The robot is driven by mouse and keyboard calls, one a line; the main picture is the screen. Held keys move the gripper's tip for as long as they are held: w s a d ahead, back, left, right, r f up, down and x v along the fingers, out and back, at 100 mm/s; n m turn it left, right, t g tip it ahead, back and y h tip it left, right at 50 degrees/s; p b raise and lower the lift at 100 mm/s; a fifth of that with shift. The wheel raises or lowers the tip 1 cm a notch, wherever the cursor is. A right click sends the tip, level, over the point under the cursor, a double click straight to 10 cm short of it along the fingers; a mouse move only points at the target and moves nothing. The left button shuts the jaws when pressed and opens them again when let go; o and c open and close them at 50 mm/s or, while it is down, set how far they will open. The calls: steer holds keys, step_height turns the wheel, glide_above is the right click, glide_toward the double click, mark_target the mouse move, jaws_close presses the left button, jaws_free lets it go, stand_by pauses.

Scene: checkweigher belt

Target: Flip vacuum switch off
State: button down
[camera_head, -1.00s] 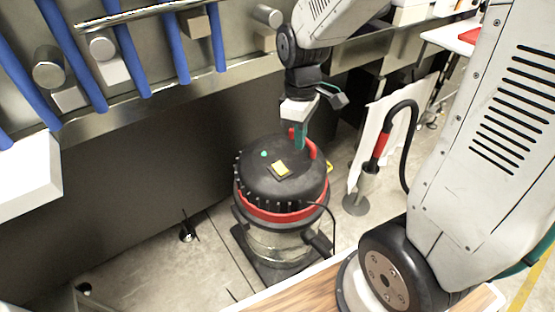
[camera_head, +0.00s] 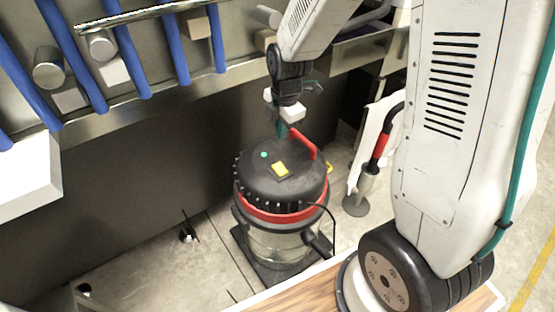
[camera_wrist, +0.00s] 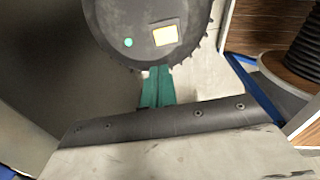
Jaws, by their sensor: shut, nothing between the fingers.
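The vacuum (camera_head: 262,187) stands on the floor, with a round black lid, a red band and a red handle (camera_head: 303,143). On its lid are a yellow switch plate (camera_head: 280,170) and a small green button or light (camera_head: 264,155). In the wrist view the yellow plate (camera_wrist: 165,36) and green dot (camera_wrist: 128,42) show clearly; the switch's position is too small to tell. My gripper (camera_head: 282,134) is shut and empty, at the lid's far edge, left of the handle. Its green fingers (camera_wrist: 157,72) point at the toothed lid rim; contact is unclear.
A dark machine panel with blue tubes (camera_head: 126,50) and metal knobs stands behind and left of the vacuum. A black hose with a red grip (camera_head: 379,147) stands at the right. A wooden surface (camera_head: 300,292) is at the front. Floor left of the vacuum is mostly free.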

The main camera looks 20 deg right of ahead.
mark_target(277, 166)
steer(key=f, duration=0.4)
steer(key=w+f, duration=0.1)
steer(key=f, duration=0.9)
steer(key=shift+w+a, duration=0.15)
steer(key=shift+w, duration=0.2)
